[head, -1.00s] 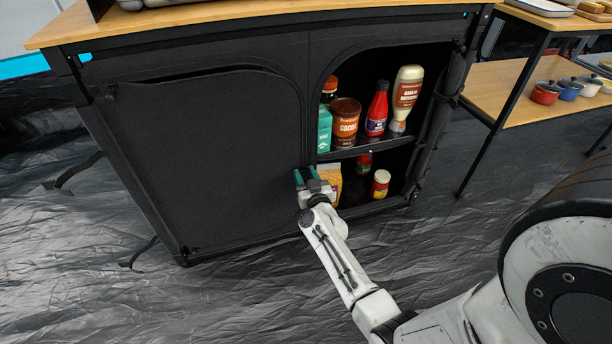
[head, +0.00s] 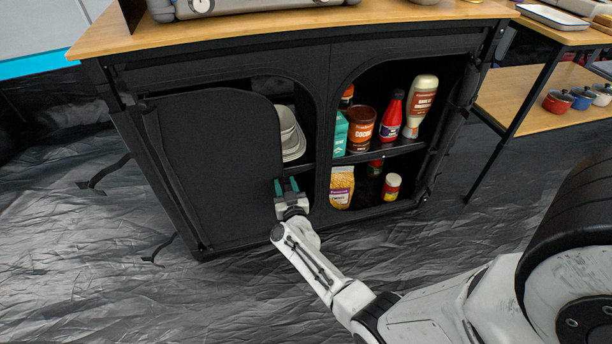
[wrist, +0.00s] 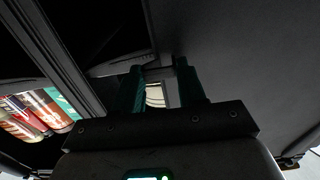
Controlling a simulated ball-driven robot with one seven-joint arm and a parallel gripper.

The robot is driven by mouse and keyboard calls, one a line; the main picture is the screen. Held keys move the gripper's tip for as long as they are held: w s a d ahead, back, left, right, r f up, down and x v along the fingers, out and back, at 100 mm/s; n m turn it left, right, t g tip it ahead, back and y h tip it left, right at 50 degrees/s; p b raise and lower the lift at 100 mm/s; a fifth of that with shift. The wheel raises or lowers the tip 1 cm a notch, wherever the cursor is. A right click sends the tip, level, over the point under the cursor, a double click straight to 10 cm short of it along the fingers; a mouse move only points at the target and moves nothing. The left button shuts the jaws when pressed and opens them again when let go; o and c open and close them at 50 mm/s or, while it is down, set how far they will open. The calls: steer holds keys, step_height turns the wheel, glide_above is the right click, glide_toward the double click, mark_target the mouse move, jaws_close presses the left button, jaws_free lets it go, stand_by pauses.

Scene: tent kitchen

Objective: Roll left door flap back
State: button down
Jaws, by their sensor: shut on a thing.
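The left door flap (head: 210,165) is a black fabric panel on the front of the cabinet. Its right edge is pulled partly to the left, so the left compartment is partly open and pale dishes (head: 290,135) show inside. My gripper (head: 286,186) is at the flap's lower right edge, shut on the flap. In the wrist view, the teal fingers (wrist: 161,88) sit at the flap's edge, with the dark flap (wrist: 235,50) filling the right side. The exact pinch on the fabric is hard to see there.
The right compartment is open and holds a cocoa tub (head: 361,128), a red bottle (head: 391,115), a sauce bottle (head: 420,106) and a yellow packet (head: 341,187). A wooden table (head: 535,95) stands at the right. The crumpled groundsheet (head: 90,270) is clear at front left.

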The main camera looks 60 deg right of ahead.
steer(key=w+a+b, duration=0.1)
steer(key=w+a, duration=0.3)
steer(key=w, duration=0.1)
steer(key=w+a+b, duration=0.1)
steer(key=w+a, duration=0.4)
steer(key=w, duration=0.1)
steer(key=w+a+b, duration=0.1)
steer(key=w+a, duration=0.4)
steer(key=shift+w+a+f, duration=0.1)
steer(key=shift+w+f, duration=0.05)
steer(key=shift+w, duration=0.05)
steer(key=shift+w+a+b, duration=0.45)
steer(key=shift+w, duration=0.1)
steer(key=c, duration=0.7)
jaws_free()
steer(key=shift+d, duration=0.1)
steer(key=p, duration=0.6)
glide_toward(211, 192)
steer(key=v, duration=0.4)
steer(key=shift+s+a, duration=0.3)
